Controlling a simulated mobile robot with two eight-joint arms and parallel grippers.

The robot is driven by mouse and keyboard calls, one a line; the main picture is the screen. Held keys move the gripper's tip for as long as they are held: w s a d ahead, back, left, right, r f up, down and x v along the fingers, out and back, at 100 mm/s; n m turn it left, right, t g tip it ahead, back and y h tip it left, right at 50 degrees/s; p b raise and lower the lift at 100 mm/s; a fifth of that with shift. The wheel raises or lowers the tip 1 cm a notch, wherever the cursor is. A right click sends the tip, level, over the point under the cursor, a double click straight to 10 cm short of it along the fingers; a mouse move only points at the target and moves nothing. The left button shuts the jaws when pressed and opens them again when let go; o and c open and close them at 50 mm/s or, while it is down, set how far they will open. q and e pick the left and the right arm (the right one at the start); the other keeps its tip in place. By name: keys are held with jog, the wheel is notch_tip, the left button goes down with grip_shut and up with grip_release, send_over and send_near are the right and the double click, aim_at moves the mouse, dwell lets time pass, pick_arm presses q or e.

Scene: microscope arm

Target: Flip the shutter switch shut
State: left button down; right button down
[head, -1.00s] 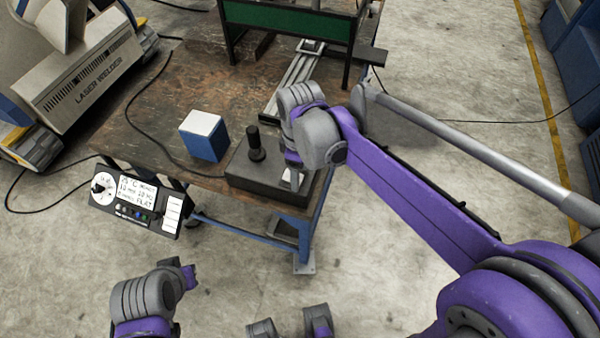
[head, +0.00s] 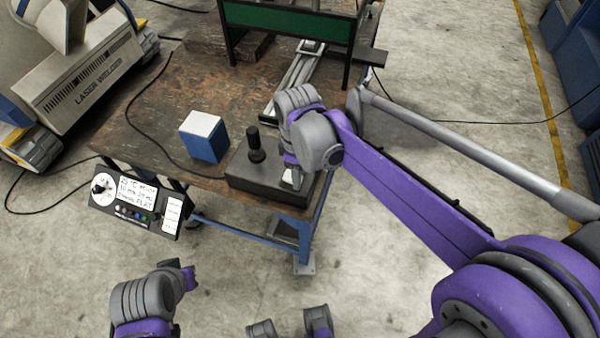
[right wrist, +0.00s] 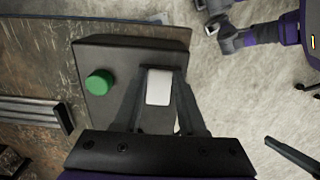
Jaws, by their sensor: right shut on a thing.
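A dark control box (head: 270,181) sits at the table's near right corner, with a black upright knob on it. In the right wrist view the box (right wrist: 110,58) bears a round green knob (right wrist: 99,82) and a pale switch (right wrist: 158,87). My right gripper (right wrist: 158,98) is over the box, shut on the switch with a finger on each side. In the head view this gripper (head: 292,180) is partly hidden by its own wrist. My left arm shows low in the head view; its fingers are not clear enough to judge.
A blue block with a white top (head: 204,137) stands left of the box. A control panel (head: 137,206) hangs at the table's front edge. A laser welder (head: 90,75) and a green-barred frame (head: 290,22) stand farther back. A cable crosses the table.

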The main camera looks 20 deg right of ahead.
jog(key=shift+w+a+r+g+h, duration=0.15)
jog(key=shift+a+g+h, duration=0.1)
jog(key=shift+g+h, duration=0.25)
jog(key=shift+w+a+f+g+h, duration=0.1)
jog(key=shift+w+a+g+h, duration=0.15)
jog(key=shift+h, duration=0.45)
jog(key=shift+s+r+g+h+b, duration=0.1)
jog(key=shift+r+g+h+b, duration=0.05)
jog(key=shift+g+h+b, duration=0.4)
jog(key=shift+c, duration=2.4)
grip_release()
jog(key=shift+r, duration=0.1)
jog(key=p+v, duration=0.1)
jog(key=v, duration=0.9)
jog(key=shift+a+r, duration=0.2)
jog(key=shift+r, duration=0.15)
